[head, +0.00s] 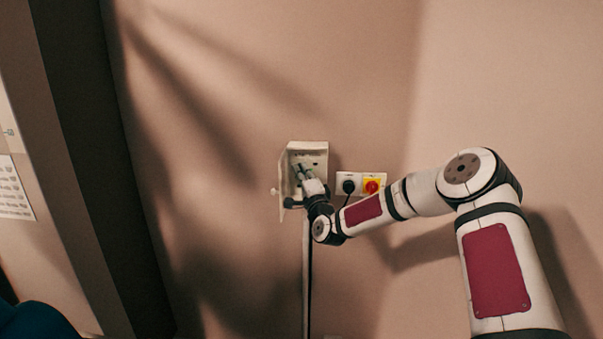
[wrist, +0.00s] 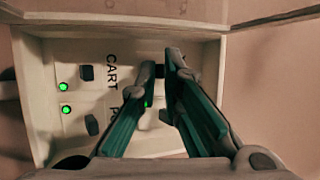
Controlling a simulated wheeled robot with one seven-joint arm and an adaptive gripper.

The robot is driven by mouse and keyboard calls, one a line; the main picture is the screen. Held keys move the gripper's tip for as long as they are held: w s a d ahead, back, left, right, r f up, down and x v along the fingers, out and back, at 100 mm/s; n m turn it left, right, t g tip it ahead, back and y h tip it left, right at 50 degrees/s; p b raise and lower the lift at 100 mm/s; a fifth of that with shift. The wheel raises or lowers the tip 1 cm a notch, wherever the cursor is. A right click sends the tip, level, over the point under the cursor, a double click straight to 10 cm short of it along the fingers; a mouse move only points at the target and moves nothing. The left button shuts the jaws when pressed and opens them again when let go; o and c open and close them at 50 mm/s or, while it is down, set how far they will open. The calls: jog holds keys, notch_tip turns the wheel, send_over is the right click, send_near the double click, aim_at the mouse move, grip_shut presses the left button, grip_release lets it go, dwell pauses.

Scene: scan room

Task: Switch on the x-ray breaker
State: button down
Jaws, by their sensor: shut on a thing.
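An open white breaker box (head: 318,148) is fixed to the wall; its inside panel (wrist: 50,140) fills much of the wrist view. The panel carries dark switches, one upper left (wrist: 87,73) and one lower left (wrist: 92,125), with lit green lamps beside them. The label CART (wrist: 111,72) shows; another label starting with P is mostly covered by a finger. My gripper (head: 302,170) reaches into the box. In the wrist view its fingertips (wrist: 160,62) are close together around a small dark switch (wrist: 159,86). I cannot read that switch's label.
The box's open door (head: 284,190) hangs at its left. A white plate right of the box holds a black plug (head: 348,186) and a red-and-yellow rotary switch (head: 371,187), close to my arm. A dark door frame stands far left.

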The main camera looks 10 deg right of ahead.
jog(key=r+g+p, duration=0.1)
jog(key=m+g+p, duration=0.1)
jog(key=g, duration=0.1)
jog(key=shift+s+r, duration=0.2)
jog(key=shift+r, duration=0.15)
jog(key=shift+w+r+m+g+p, duration=0.15)
jog(key=shift+m+g, duration=0.15)
jog(key=shift+g, duration=0.3)
jog(key=shift+r+m+g+p, duration=0.2)
jog(key=shift+m+g, duration=0.1)
jog(key=shift+g, duration=0.3)
jog(key=shift+w+r+m+g+p, duration=0.15)
jog(key=shift+m+g, duration=0.15)
jog(key=shift+g, duration=0.3)
jog(key=c, duration=1.7)
grip_release()
jog(key=shift+s, duration=0.15)
jog(key=v, duration=1.1)
jog(key=shift+s+r, duration=0.3)
jog(key=shift+s, duration=0.05)
